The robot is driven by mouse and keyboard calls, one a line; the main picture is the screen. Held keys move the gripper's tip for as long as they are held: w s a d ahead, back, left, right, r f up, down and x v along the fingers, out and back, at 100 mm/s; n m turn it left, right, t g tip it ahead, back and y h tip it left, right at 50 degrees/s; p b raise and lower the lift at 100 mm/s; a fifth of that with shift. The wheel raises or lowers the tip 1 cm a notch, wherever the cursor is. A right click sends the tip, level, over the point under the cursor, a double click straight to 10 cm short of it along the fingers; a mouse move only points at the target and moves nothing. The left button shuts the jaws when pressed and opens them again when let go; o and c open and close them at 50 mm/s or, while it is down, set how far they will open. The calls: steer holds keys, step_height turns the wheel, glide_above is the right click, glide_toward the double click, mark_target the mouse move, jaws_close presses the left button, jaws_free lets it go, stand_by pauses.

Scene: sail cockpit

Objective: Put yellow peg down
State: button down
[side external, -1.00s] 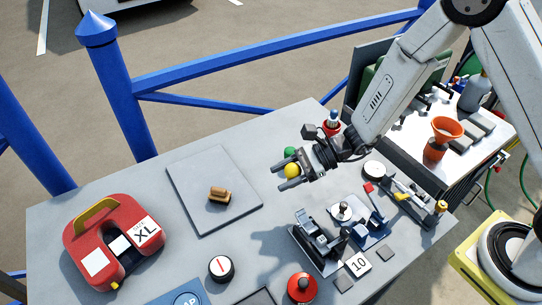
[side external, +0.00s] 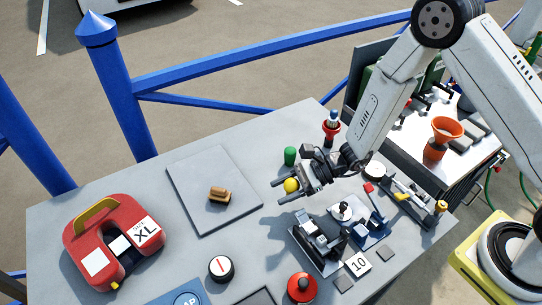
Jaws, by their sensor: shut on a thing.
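My gripper (side external: 284,191) hangs over the back middle of the grey table, its fingers pointing left. It is shut on the yellow peg (side external: 291,185), whose round yellow end shows between the fingers. The rest of the peg is hidden, and I cannot tell whether it touches the table. A green peg (side external: 290,156) stands upright on the table just behind the gripper.
A red peg-like piece (side external: 331,128) stands behind my wrist. Black clamp-like hardware (side external: 319,240) and a blue-based fitting (side external: 367,222) are in front. A grey plate (side external: 205,165) with a small brown item (side external: 220,194) lies left. The table between plate and gripper is clear.

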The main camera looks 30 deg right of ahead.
steer(key=shift+f, duration=1.45)
steer(key=shift+f, duration=0.1)
steer(key=shift+c, duration=0.7)
jaws_free()
steer(key=shift+v, duration=6.05)
